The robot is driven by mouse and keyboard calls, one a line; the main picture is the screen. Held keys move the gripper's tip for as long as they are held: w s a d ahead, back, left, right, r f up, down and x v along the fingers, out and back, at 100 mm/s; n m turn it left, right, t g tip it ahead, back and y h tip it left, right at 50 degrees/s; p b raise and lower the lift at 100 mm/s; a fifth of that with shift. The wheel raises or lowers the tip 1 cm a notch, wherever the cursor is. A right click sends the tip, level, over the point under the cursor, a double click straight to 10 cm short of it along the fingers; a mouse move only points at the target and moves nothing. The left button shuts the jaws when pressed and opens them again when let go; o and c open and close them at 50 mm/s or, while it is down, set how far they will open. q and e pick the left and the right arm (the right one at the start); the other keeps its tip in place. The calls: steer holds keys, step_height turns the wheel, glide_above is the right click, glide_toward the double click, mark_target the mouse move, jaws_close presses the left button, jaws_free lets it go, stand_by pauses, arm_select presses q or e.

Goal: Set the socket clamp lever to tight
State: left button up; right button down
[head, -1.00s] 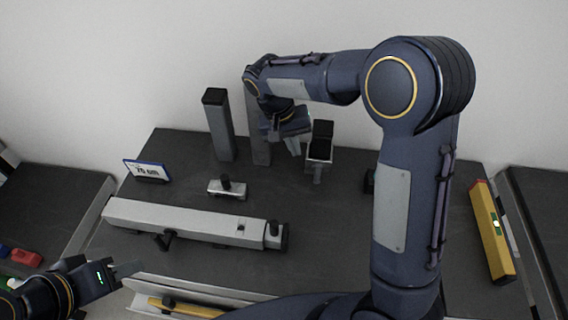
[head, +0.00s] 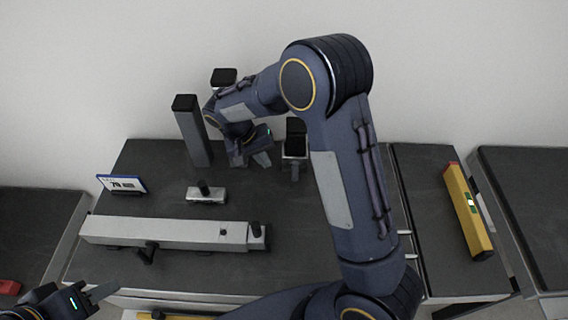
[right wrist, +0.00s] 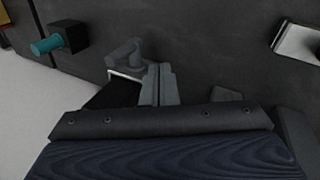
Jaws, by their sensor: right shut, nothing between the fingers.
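The socket (head: 295,147) is a dark-topped grey block at the back of the bench, with a small grey lever (head: 295,170) at its front. In the right wrist view a grey lever-like part (right wrist: 126,55) lies just left of my fingertips, by a pale edge. I cannot tell whether they touch or which setting the lever has. My right gripper (head: 262,159) is just left of the socket; its fingers (right wrist: 160,84) are together and empty. My left gripper (head: 103,291) is low at the left, away from the socket; its finger gap is unclear.
Two posts, one grey (head: 192,135) and one dark-topped (head: 223,77), stand left of and behind my right gripper. A long grey beam (head: 165,233) lies in front, with a small clamp block (head: 206,195) behind it. A yellow level (head: 467,210) lies right. A teal-tipped knob (right wrist: 50,45) shows in the wrist view.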

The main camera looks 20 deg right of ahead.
mark_target(295, 166)
steer(key=s+d+f+p, duration=0.1)
steer(key=d+f+p, duration=0.1)
steer(key=d+f, duration=0.2)
steer(key=shift+s+d, duration=0.2)
steer(key=shift+d, duration=0.5)
